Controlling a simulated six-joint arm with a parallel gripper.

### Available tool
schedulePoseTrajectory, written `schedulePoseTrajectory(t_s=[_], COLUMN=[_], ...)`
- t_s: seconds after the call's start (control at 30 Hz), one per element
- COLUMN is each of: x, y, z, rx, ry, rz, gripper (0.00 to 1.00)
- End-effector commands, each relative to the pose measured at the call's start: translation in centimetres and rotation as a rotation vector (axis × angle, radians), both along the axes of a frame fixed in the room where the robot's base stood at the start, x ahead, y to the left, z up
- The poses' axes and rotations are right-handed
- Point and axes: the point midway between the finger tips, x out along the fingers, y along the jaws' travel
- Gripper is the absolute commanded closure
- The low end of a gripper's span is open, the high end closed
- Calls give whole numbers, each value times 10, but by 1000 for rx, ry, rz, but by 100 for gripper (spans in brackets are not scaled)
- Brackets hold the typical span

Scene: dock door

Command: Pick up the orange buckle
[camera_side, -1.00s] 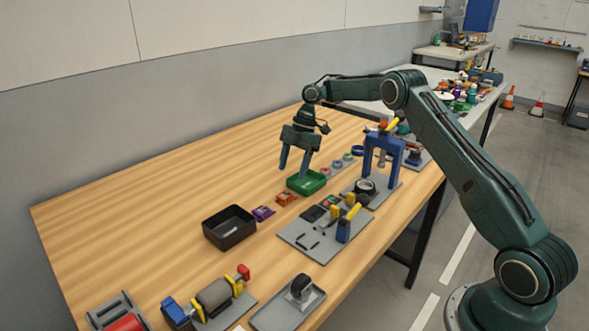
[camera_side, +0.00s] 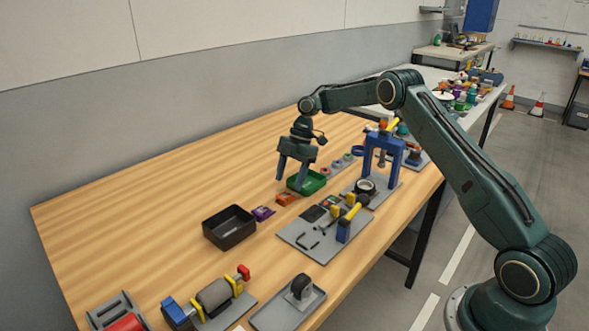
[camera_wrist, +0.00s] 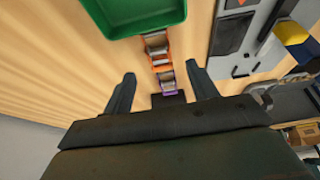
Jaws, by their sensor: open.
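The orange buckle (camera_side: 286,199) lies on the wooden table between the green tray and the purple buckle. In the wrist view the orange buckle (camera_wrist: 158,50) shows just beyond my fingertips, near the line midway between them. My gripper (camera_side: 290,184) is open and empty, pointing down above the table near the green tray and orange buckle. In the wrist view my gripper (camera_wrist: 160,72) has its two fingers well apart. The exact height of the fingertips above the buckle is hard to tell.
The green tray (camera_side: 318,182) is close behind the orange buckle. The purple buckle (camera_side: 263,213) and a black bin (camera_side: 229,240) are to the left. A grey tool board (camera_side: 300,241) and a blue press (camera_side: 383,146) stand to the right. The table's left side is clear.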

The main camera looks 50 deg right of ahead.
Motion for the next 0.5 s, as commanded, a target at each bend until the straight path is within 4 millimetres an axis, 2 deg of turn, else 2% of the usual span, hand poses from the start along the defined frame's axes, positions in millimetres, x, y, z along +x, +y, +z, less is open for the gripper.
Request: schedulePoseTrajectory(t_s=[0.3, 0.5], x=[-1, -1], y=[14, 16], z=[-32, -39], rx=[0, -2], ry=[3, 1], rz=[0, 0], gripper=[42, 42])
